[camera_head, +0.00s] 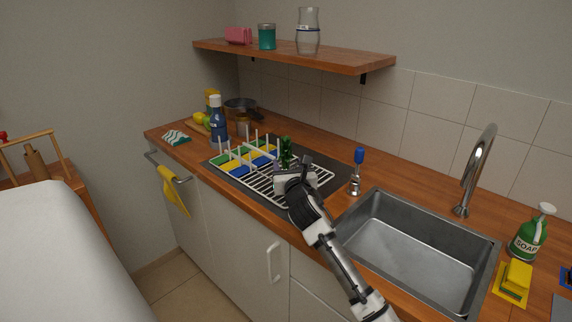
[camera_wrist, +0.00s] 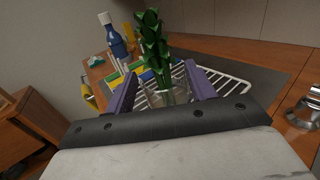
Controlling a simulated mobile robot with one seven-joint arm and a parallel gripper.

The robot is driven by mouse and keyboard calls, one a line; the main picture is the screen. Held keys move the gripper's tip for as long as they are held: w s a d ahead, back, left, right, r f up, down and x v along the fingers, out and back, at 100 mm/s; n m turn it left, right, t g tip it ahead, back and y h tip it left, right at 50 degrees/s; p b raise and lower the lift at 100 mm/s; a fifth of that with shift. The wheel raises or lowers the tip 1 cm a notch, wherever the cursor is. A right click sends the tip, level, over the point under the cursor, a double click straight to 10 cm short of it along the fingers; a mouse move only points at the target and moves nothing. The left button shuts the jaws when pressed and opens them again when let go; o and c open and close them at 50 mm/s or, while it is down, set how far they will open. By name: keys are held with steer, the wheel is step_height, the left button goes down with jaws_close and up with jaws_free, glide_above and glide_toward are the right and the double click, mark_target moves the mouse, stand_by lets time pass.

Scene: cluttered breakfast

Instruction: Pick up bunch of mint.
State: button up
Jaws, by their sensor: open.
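The bunch of mint (camera_wrist: 153,45) is a tall green leafy bunch standing upright in the wrist view, with its lower end in what looks like a clear glass (camera_wrist: 168,97). My gripper (camera_wrist: 163,88) is open, with one purple finger on each side of the glass. I cannot tell whether either finger touches it. In the head view the mint (camera_head: 286,150) shows just beyond my gripper (camera_head: 290,176), and my gripper hides its lower part.
A blue bottle (camera_head: 218,122) stands to the left. A blue-handled brush (camera_head: 357,170) stands right, beside the sink (camera_head: 415,245). A wooden shelf (camera_head: 345,60) hangs above the counter.

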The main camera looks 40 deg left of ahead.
mark_target(287, 159)
steer(key=x, duration=0.1)
steer(key=p+x, duration=0.1)
steer(key=x, duration=0.1)
steer(key=shift+w+a+r, duration=0.1)
steer(key=shift+a+r, duration=0.15)
steer(key=shift+w+a+f+p, duration=0.1)
steer(key=shift+w+a+p, duration=0.25)
steer(key=shift+a, duration=0.1)
steer(key=c, duration=1)
steer(key=shift+c, duration=0.2)
step_height(287, 159, up, 20)
steer(key=b, duration=0.3)
